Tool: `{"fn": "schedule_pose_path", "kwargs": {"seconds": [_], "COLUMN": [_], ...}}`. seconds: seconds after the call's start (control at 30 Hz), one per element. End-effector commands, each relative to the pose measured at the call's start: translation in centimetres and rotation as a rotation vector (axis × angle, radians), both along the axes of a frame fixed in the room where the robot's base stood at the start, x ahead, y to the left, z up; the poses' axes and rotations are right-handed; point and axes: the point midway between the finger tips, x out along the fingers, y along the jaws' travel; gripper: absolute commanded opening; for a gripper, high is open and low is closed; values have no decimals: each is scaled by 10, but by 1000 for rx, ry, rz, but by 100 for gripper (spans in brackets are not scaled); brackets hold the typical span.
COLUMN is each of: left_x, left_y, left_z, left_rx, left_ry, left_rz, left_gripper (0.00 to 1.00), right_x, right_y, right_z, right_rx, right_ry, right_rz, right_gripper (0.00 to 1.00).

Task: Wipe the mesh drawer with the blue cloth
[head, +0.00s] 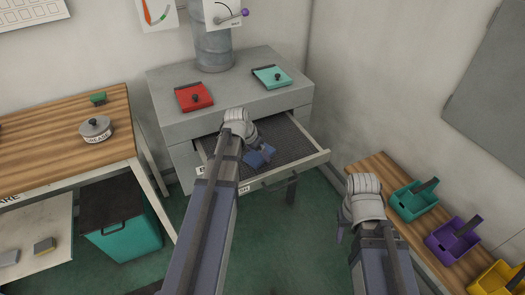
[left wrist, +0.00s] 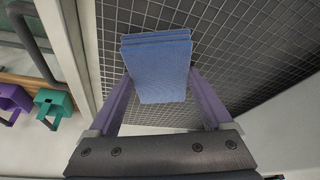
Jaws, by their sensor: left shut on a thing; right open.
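The mesh drawer (head: 295,147) is pulled out of the grey cabinet, its dark mesh floor showing. My left gripper (head: 256,152) is inside the drawer's outline, shut on the folded blue cloth (head: 262,158). In the left wrist view the cloth (left wrist: 158,68) sits between the two purple fingers, over the mesh floor (left wrist: 235,45). I cannot tell for certain whether the cloth touches the mesh. My right gripper (head: 340,232) is open and empty, to the right of the drawer's front; its fingers are mostly hidden by the wrist.
A wooden bench at right holds teal (head: 414,201), purple (head: 455,240) and yellow (head: 494,283) bins. A wooden table (head: 60,140) with a grease tin (head: 95,128) stands left.

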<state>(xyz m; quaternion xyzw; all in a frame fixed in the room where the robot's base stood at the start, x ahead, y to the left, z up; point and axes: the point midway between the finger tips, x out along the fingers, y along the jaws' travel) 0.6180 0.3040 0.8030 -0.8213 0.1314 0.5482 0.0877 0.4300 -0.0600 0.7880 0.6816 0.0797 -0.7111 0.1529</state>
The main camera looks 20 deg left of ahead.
Motion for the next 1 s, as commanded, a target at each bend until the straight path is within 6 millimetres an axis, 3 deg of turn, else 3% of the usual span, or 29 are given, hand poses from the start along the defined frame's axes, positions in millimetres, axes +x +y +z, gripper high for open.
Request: {"fn": "schedule_pose_path", "kwargs": {"seconds": [0.2,0.57,1.0], "left_x": [-14,-15,-15], "left_y": [12,13,13], "left_z": [1,2,40], "left_rx": [1,0,0], "left_ry": [1,-1,-1], "left_rz": [1,0,0], "left_gripper": [39,39,39], "right_x": [0,0,0], "right_y": [0,0,0], "right_z": [1,2,40], "right_rx": [0,0,0], "right_ry": [0,0,0], "right_rz": [0,0,0], "right_gripper": [50,50,50]}}
